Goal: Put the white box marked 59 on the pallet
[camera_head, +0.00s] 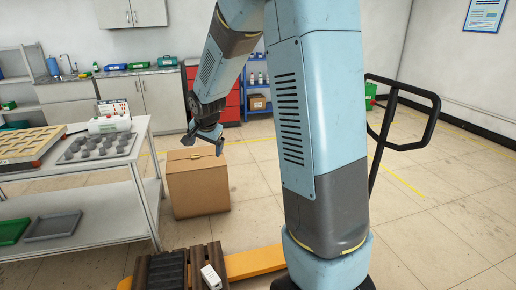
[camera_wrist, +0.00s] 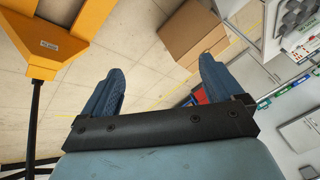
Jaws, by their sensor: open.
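A small white box (camera_head: 211,277) with dark marks on top lies at the bottom edge of the head view, on the brown wooden pallet (camera_head: 216,256); its number is too small to read. Only the far part of the pallet shows, the rest is cut off by the frame. My gripper (camera_head: 213,143) is high above the floor, beside and above a cardboard box. In the wrist view my gripper (camera_wrist: 161,66) is open, its two blue fingers wide apart with nothing between them.
A cardboard box (camera_head: 198,184) stands on the floor; it also shows in the wrist view (camera_wrist: 193,32). A yellow pallet jack (camera_head: 254,262) with a black handle is at the pallet. A table (camera_head: 150,175) with trays is at left. Open floor lies at right.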

